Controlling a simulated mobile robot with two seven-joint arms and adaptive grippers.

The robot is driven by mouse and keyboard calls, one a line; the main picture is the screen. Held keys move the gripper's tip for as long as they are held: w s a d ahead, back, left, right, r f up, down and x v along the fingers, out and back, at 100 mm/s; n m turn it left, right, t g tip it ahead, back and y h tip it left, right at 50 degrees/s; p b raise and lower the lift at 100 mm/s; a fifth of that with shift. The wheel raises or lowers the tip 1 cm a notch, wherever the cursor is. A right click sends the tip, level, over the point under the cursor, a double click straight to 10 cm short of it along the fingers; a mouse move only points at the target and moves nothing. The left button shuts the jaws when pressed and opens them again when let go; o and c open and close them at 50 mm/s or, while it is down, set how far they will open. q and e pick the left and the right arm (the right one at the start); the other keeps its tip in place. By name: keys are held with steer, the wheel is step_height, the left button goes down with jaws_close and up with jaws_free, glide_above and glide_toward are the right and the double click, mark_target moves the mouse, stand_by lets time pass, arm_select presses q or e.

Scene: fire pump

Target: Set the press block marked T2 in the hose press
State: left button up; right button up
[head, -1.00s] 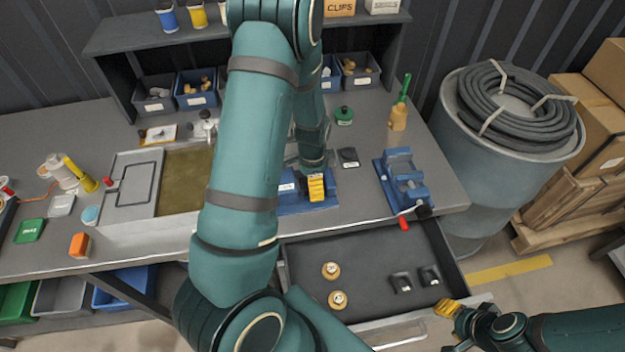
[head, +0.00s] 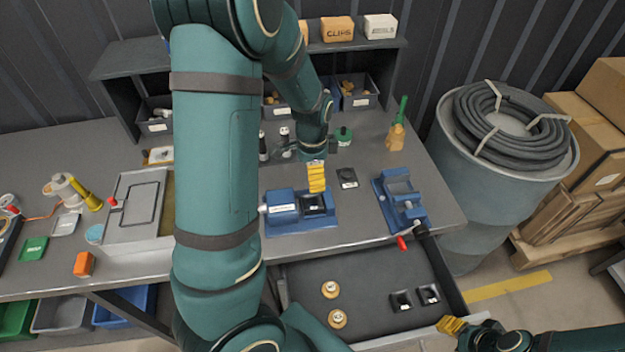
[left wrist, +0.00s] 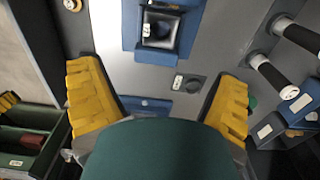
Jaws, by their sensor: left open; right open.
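A blue fixture (head: 283,222), which looks like the hose press, stands near the bench's front edge. A black square block (head: 319,208) with a hollow sits in its right part; the left wrist view also shows this block (left wrist: 160,28), with a small white mark that I cannot read surely. My left gripper (head: 316,176) is open, above and just behind the block, apart from it; its spread yellow fingers show in the left wrist view (left wrist: 160,90). Two similar black blocks (head: 401,301) (head: 428,294) lie in the open drawer. My right gripper (head: 451,325) is open at the drawer's front right corner.
A blue vise (head: 398,190) with a red-tipped handle stands to the right. A dark labelled plate (head: 347,178) lies between. Two brass fittings (head: 330,289) (head: 337,319) lie in the open drawer (head: 370,275).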

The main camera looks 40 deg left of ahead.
arm_select(q)
steer(key=d+f+n, duration=0.1)
steer(key=d+f, duration=0.2)
steer(key=d, duration=0.1)
steer(key=s+d+f+n+h, duration=0.1)
steer(key=d+f+n, duration=0.1)
steer(key=d+f, duration=0.2)
steer(key=d+f+n+t+h, duration=0.1)
steer(key=d+f, duration=0.2)
steer(key=d, duration=0.3)
steer(key=shift+s+d+f, duration=0.1)
steer(key=shift+s+f, duration=0.1)
steer(key=shift+f, duration=0.05)
steer(key=s+d+f+n+h, duration=0.1)
steer(key=s+d+f+n, duration=0.1)
steer(key=d, duration=0.3)
steer(key=s+d+f+n+t+h, duration=0.1)
steer(key=s+d+f+n, duration=0.1)
steer(key=d, duration=0.4)
steer(key=shift+s+d+n, duration=0.15)
steer(key=shift+s+n, duration=0.35)
steer(key=shift+n, duration=0.4)
steer(key=shift+s, duration=0.1)
